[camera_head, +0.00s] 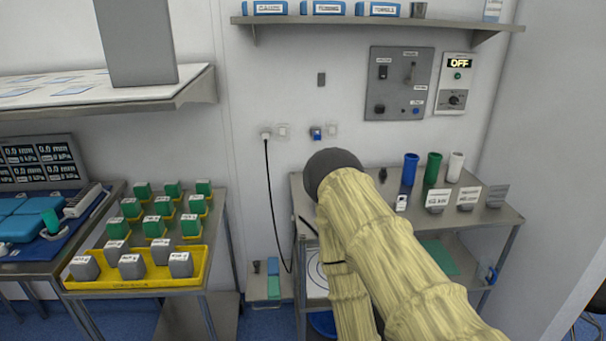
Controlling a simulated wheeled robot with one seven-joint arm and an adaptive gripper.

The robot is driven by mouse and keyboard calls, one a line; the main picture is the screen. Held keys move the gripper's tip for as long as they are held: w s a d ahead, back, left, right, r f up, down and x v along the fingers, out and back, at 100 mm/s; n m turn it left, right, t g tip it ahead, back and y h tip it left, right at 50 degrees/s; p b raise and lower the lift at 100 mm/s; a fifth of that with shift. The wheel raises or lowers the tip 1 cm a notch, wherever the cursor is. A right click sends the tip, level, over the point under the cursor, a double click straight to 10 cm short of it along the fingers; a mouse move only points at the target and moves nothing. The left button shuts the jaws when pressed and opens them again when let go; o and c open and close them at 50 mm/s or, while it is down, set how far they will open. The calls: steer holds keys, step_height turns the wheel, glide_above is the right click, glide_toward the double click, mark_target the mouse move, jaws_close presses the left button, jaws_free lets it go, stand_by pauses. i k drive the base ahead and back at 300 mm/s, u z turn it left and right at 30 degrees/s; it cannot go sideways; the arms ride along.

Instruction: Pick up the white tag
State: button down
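A small white item with a dark top (402,203) stands on the right-hand metal table (380,222), just right of my arm. It may be the white tag, but it is too small to be sure. White label cards in grey holders stand to its right, one (438,198) with dark writing and another (468,196) beside it; a greyer card (497,195) stands at the right end. My arm, in a yellowish sleeve with a dark rounded end, reaches across the table's left part and hides some of it. My gripper's fingers do not show.
Blue (409,169), green (433,168) and white (455,167) cups stand behind the cards. A yellow tray (140,290) with grey blocks is at left, in front of several green-topped blocks. A shelf (380,20) and control panels hang on the wall.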

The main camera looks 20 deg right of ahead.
mark_target(400, 206)
steer(key=u, duration=0.05)
steer(key=k, duration=0.5)
steer(key=z, duration=0.75)
steer(key=i, duration=0.4)
steer(key=z, duration=0.2)
